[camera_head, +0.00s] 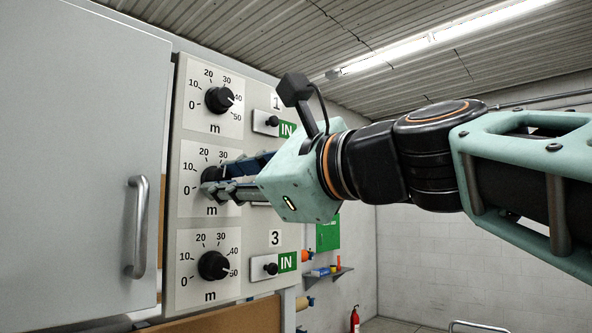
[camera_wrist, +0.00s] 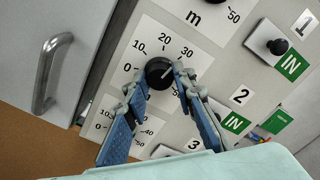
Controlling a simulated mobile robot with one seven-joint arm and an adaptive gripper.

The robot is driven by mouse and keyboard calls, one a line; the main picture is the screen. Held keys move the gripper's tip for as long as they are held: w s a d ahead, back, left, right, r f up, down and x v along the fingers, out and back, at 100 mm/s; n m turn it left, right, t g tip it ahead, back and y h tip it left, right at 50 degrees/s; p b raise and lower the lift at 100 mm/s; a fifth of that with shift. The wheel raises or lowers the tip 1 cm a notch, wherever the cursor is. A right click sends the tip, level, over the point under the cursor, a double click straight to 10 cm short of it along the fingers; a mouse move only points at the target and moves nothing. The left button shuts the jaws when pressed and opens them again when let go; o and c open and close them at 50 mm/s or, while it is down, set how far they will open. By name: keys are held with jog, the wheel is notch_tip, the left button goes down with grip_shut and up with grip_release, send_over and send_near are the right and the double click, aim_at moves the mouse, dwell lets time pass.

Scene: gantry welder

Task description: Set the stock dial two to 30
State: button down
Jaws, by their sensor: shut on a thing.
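Stock dial two (camera_head: 209,174) is the black knob on the middle scale plate of the grey panel. In the wrist view the knob (camera_wrist: 158,71) sits between the two blue fingers, under the marks 0, 10, 20 and 30. My gripper (camera_head: 206,182) reaches in from the right and is shut on the knob, one finger on each side; in the wrist view its fingertips (camera_wrist: 160,80) straddle the knob. A pale pointer line shows on the knob's right side, towards the upper right. The right finger hides the upper marks, so I cannot read the exact setting.
Dial one (camera_head: 219,100) is above and dial three (camera_head: 214,265) below. Small black-knobbed switches with green IN labels (camera_head: 287,129) stand right of the dials. A grey cabinet door with a bar handle (camera_head: 138,226) is close on the left. Open room lies to the right.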

jog(key=shift+m+p, duration=0.45)
jog(key=shift+m, duration=0.65)
jog(key=c, duration=1.6)
grip_release()
jog(key=v, duration=1.2)
